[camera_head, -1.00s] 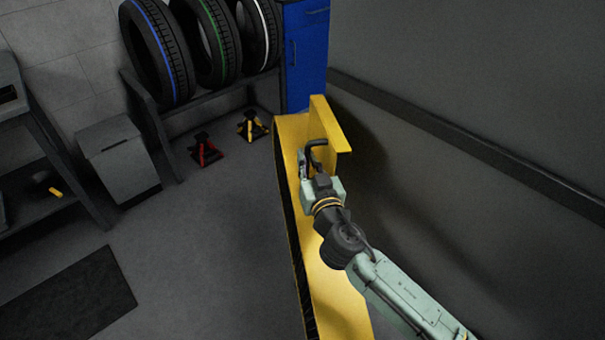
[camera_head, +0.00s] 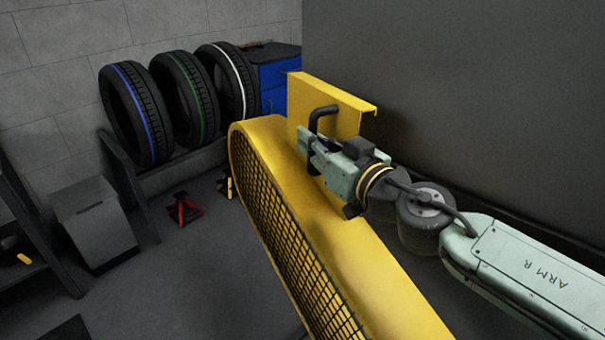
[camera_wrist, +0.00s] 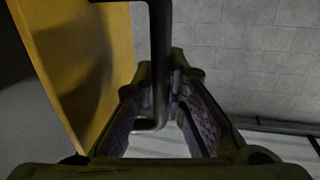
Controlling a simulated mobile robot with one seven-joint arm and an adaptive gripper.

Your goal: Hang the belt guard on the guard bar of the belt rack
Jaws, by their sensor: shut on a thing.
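The belt guard (camera_head: 262,152) is a long yellow cover with black mesh on its left side and an upright yellow plate at its far end. A dark handle stands out from that plate. My gripper (camera_head: 312,146) is shut on this handle and holds the guard up off the floor. In the wrist view the dark handle (camera_wrist: 160,60) runs between the fingers (camera_wrist: 160,105), with the yellow plate (camera_wrist: 85,65) to the left. The near end of the guard is cut off by the picture edge. I cannot make out the belt rack or its guard bar.
A tyre rack with several tyres (camera_head: 190,95) stands at the back left, beside a blue cabinet (camera_head: 275,75). A grey bin (camera_head: 95,225) and a red jack stand (camera_head: 183,210) are on the floor. A dark wall (camera_head: 450,90) rises close on the right.

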